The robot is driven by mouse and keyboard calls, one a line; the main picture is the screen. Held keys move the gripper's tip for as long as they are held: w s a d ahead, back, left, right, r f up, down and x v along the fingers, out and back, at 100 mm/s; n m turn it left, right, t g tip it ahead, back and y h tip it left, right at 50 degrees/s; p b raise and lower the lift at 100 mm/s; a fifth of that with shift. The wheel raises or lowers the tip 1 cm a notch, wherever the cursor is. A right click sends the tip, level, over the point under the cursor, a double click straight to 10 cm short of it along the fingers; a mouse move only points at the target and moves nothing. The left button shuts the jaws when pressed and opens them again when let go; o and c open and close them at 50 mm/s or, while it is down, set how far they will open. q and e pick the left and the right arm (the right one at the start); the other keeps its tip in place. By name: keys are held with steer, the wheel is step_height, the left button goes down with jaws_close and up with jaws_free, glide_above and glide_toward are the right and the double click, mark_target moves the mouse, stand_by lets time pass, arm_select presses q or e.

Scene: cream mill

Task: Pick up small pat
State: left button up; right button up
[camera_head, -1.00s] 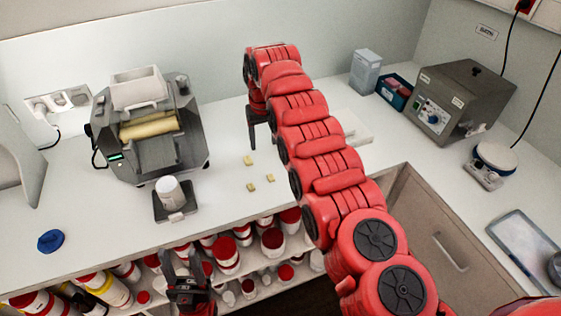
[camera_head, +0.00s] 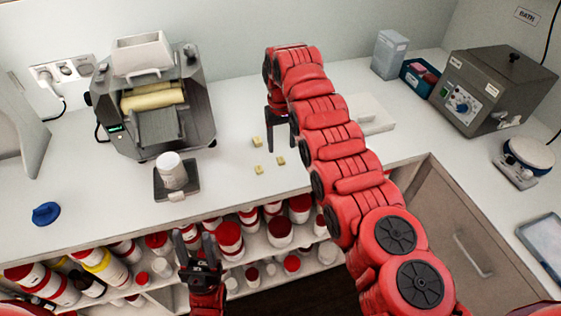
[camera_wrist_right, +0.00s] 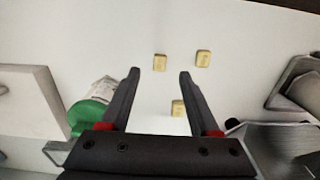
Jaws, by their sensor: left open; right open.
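Three small pale-yellow pats lie apart on the white counter: a rear one (camera_head: 257,141), a right one (camera_head: 281,160) and a front one (camera_head: 259,169). All three also show in the right wrist view: one at the left (camera_wrist_right: 160,62), one at the right (camera_wrist_right: 203,58) and one lower down (camera_wrist_right: 178,108). My right gripper (camera_head: 281,144) is open and empty above the counter, close to the pats; in its wrist view the fingers (camera_wrist_right: 159,74) point toward them. My left gripper (camera_head: 190,240) is open and empty in front of the counter, before the shelves.
A roller mill (camera_head: 152,105) stands left of the pats, with a white jar (camera_head: 171,168) on a small scale before it. A green-lidded jar (camera_wrist_right: 92,112) is beside the right gripper. A white board (camera_head: 375,115) lies right. Shelves below hold several red-lidded jars.

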mark_target(281, 163)
steer(key=shift+w+d+f, duration=0.1)
steer(key=shift+w+f, duration=0.1)
steer(key=shift+f, duration=0.45)
step_height(281, 163, down, 4)
steer(key=shift+s+f+p, duration=0.1)
steer(key=shift+s+p, duration=0.05)
steer(key=shift+p, duration=1)
steer(key=shift+f, duration=0.4)
jaws_close()
